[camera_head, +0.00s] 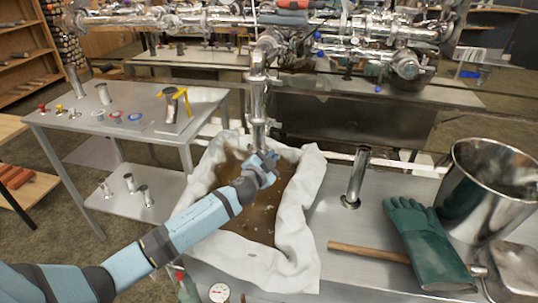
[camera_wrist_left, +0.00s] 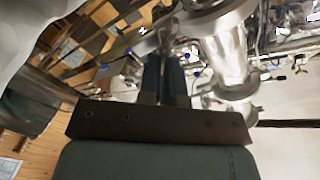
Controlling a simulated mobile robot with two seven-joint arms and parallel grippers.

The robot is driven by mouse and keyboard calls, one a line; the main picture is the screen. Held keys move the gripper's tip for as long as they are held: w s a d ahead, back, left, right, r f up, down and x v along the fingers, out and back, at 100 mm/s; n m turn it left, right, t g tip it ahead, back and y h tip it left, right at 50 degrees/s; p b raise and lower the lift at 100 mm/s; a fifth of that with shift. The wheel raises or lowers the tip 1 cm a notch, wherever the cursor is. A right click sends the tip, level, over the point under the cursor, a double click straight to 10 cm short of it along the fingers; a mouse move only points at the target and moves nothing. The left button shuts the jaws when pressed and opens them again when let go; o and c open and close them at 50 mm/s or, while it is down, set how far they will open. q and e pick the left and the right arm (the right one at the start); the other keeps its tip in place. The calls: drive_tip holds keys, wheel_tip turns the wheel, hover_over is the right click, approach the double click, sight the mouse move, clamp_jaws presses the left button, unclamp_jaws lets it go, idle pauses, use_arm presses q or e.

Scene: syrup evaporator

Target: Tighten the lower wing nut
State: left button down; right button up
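A shiny vertical pipe (camera_head: 257,100) comes down from the overhead pipework to the cloth-lined pan, with clamp rings along it. My left gripper (camera_head: 268,163) is at the lower end of this pipe, above the brown contents. In the left wrist view, the gripper's two dark fingers (camera_wrist_left: 165,78) point at the metal fittings and are close together. The pipe (camera_wrist_left: 228,50) is just right of them, with a clamp ring (camera_wrist_left: 232,94). The lower wing nut is not clearly made out; the fingers or glare may hide it. My right gripper is not in view.
White cloth (camera_head: 300,215) lines the pan around the brown contents. To the right are a short upright metal tube (camera_head: 355,178), a green glove (camera_head: 425,240), a wooden handle (camera_head: 370,252) and a steel pot (camera_head: 488,190). A side table (camera_head: 90,117) with small parts stands left.

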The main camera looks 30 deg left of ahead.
use_arm(q)
drive_tip(key=f+m+p, duration=0.1)
drive_tip(key=m, duration=0.7)
drive_tip(key=a+f+m+p, duration=0.1)
drive_tip(key=m+p, duration=0.1)
drive_tip(key=m, duration=0.7)
drive_tip(key=f+m+p, duration=0.1)
drive_tip(key=f+m, duration=0.1)
drive_tip(key=m, duration=0.7)
drive_tip(key=shift+w+a+p, duration=0.1)
drive_tip(key=shift+a+p, duration=0.25)
drive_tip(key=shift+p, duration=0.05)
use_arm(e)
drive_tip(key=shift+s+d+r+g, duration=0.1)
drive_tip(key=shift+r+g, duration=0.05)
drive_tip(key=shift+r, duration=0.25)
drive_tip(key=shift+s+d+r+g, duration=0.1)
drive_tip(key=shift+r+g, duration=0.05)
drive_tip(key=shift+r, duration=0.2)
use_arm(q)
drive_tip(key=shift+m, duration=0.3)
drive_tip(key=c, duration=1.3)
unclamp_jaws()
drive_tip(key=shift+f, duration=0.1)
